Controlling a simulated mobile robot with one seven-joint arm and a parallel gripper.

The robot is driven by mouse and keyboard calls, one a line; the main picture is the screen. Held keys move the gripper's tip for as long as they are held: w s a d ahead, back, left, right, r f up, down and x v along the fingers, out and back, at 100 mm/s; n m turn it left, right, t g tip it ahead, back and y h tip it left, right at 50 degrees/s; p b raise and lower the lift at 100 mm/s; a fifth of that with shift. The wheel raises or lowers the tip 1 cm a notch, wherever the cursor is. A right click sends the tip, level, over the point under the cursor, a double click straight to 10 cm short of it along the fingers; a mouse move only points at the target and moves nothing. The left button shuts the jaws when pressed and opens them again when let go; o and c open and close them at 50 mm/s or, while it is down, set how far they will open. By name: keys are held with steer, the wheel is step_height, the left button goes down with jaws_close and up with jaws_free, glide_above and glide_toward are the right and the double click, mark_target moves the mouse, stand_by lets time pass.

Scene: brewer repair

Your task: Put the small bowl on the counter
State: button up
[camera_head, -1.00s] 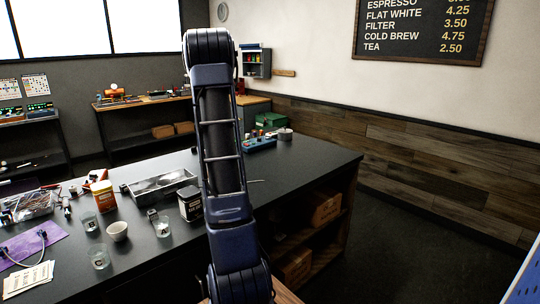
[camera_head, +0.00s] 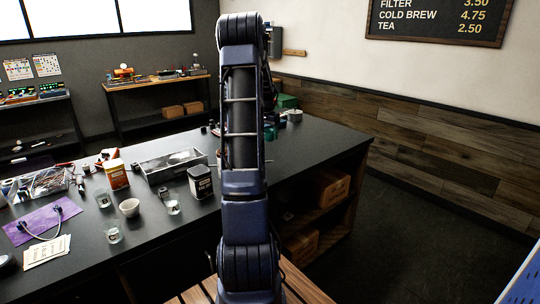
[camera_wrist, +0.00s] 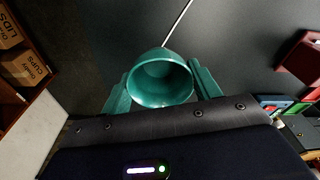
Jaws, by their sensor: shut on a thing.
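My gripper (camera_wrist: 163,90) is shut on a small teal bowl (camera_wrist: 160,82), whose open mouth faces the wrist camera. The teal fingers sit on its left and right sides. The dark counter (camera_wrist: 225,50) lies beyond the bowl in the wrist view; I cannot tell whether the two touch. In the head view my arm hides most of the gripper and bowl. The counter (camera_head: 300,152) runs across the middle there.
A black tin (camera_head: 200,182), an orange-and-white can (camera_head: 117,175), a grey tray (camera_head: 172,165) and glasses stand on the counter's left part. Cardboard boxes (camera_head: 331,187) are on shelves below its right end. A dark red object (camera_wrist: 300,58) is right of the bowl. The counter's right part looks mostly clear.

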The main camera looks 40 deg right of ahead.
step_height(320, 180, down, 13)
steer(key=shift+f, duration=0.1)
stand_by(0.5)
steer(key=o, duration=1)
